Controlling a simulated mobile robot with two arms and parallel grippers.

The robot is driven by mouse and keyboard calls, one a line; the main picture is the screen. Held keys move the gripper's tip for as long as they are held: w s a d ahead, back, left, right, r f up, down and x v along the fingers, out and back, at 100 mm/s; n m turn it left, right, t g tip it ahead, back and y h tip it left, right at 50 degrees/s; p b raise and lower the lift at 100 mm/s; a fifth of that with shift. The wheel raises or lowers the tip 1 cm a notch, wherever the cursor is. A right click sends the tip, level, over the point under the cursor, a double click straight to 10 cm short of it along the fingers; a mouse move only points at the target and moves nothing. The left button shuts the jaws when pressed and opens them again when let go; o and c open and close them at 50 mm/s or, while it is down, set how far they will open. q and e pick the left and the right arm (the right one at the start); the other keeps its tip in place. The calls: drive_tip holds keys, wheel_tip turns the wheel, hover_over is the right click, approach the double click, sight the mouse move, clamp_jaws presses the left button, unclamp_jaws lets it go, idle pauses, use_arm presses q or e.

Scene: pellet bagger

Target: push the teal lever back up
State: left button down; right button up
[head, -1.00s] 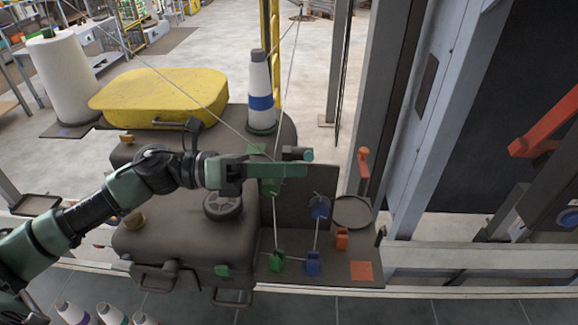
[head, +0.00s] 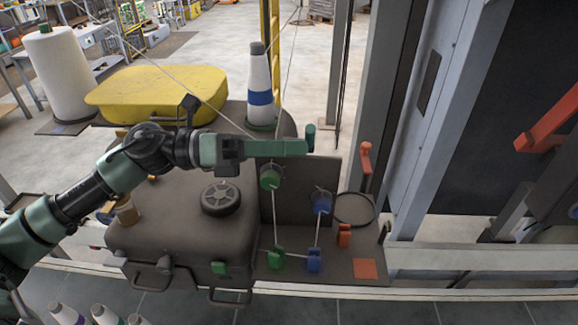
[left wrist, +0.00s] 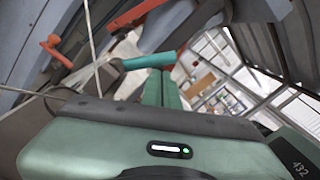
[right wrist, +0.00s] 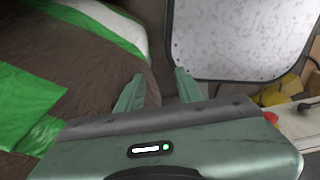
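The teal lever (head: 311,133) stands just past the fingertips of my left gripper (head: 303,147) in the head view, its handle pointing upward. In the left wrist view the lever (left wrist: 150,60) lies across the picture just beyond my left fingertips (left wrist: 162,75). Those fingers are side by side with almost no gap, and nothing shows between them. The tips look close against the lever; whether they touch I cannot tell. My right gripper (right wrist: 160,78) is open and empty in the right wrist view. The lever's pivot is largely hidden in the head view.
An orange lever (head: 366,160) stands right of the teal one. Green (head: 271,177) and blue (head: 321,203) pulleys with cords sit below my left gripper. A white cone with a blue band (head: 260,88) stands behind it. A yellow case (head: 155,95) lies at left.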

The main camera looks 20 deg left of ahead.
use_arm(q)
drive_tip(key=shift+w+a+r+b, duration=0.15)
drive_tip(key=shift+w+r+b, duration=0.3)
drive_tip(key=shift+r+b, duration=0.1)
drive_tip(key=shift+w+a+r+n, duration=0.25)
drive_tip(key=shift+w+r+n, duration=0.45)
drive_tip(key=shift+w, duration=0.15)
drive_tip(key=shift+w+a+r+b, duration=0.1)
drive_tip(key=shift+r+b, duration=0.05)
drive_tip(key=shift+b, duration=0.15)
